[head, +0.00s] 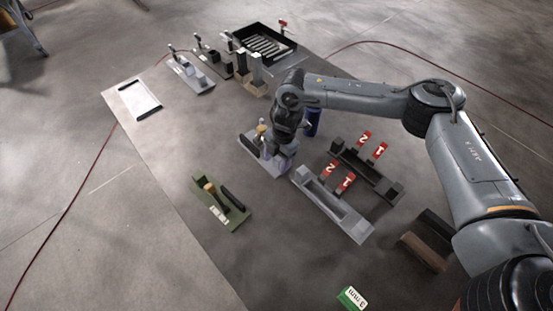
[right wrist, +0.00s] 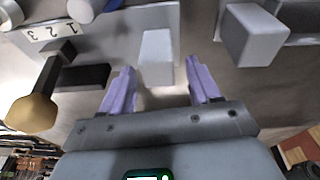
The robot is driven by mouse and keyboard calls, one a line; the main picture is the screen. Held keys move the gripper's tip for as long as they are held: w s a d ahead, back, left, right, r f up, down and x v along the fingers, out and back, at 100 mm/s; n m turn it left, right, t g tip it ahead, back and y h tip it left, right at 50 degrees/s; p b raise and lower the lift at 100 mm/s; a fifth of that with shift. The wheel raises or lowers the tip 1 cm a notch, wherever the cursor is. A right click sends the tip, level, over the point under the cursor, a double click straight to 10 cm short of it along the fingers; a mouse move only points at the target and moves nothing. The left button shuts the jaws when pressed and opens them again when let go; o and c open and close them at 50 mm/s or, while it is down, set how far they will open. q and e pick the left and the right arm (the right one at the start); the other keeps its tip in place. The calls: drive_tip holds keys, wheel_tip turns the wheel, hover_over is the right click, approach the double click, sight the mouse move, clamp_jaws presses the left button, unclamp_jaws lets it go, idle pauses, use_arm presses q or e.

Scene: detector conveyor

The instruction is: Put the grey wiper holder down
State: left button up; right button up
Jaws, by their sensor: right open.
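The grey wiper holder (head: 252,146) lies flat on the table below my right gripper, which hides part of it. In the right wrist view its grey plate (right wrist: 113,50) carries a label with the numbers 1, 2 and 3, a dark bar and a gold-ended dark handle (right wrist: 38,100). A pale grey block (right wrist: 157,55) stands at the plate's edge. My right gripper (head: 270,163) has its two lilac fingers (right wrist: 160,80) open on either side of this block, with a gap visible at each side. My left gripper is in neither view.
A green holder (head: 209,208) lies front left. A long grey rack (head: 345,219) and a dark rack (head: 385,183) with red number tags lie to the right. A black tray (head: 286,58) and grey fixtures stand at the back.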

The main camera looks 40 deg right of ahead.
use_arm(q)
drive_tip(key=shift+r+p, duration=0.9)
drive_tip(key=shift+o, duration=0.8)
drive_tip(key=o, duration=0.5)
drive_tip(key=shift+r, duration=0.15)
use_arm(e)
drive_tip(key=v, duration=1.2)
